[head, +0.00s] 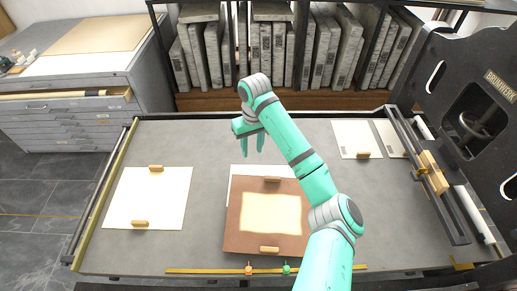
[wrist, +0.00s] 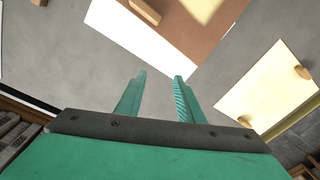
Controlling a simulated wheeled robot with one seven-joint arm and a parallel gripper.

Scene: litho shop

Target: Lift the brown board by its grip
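The brown board (head: 235,233) lies flat at the front middle of the grey table, partly over a white sheet (head: 236,174). It has a cream panel (head: 270,214) in its middle and two wooden grips, one at the far edge (head: 272,180) and one at the near edge (head: 269,250). In the wrist view, part of the board (wrist: 200,40) and the far grip (wrist: 146,11) show at the top. My gripper (head: 253,150) is open and empty above the table, beyond the board's far edge. Its two fingers (wrist: 155,95) stand apart.
A white sheet with two wooden blocks (head: 148,205) lies to the left. Smaller sheets (head: 351,137) lie at the right back. A slab rack (head: 265,55) stands behind, a dark press (head: 470,110) at the right. Orange (head: 248,268) and green (head: 286,268) pieces sit along the front edge.

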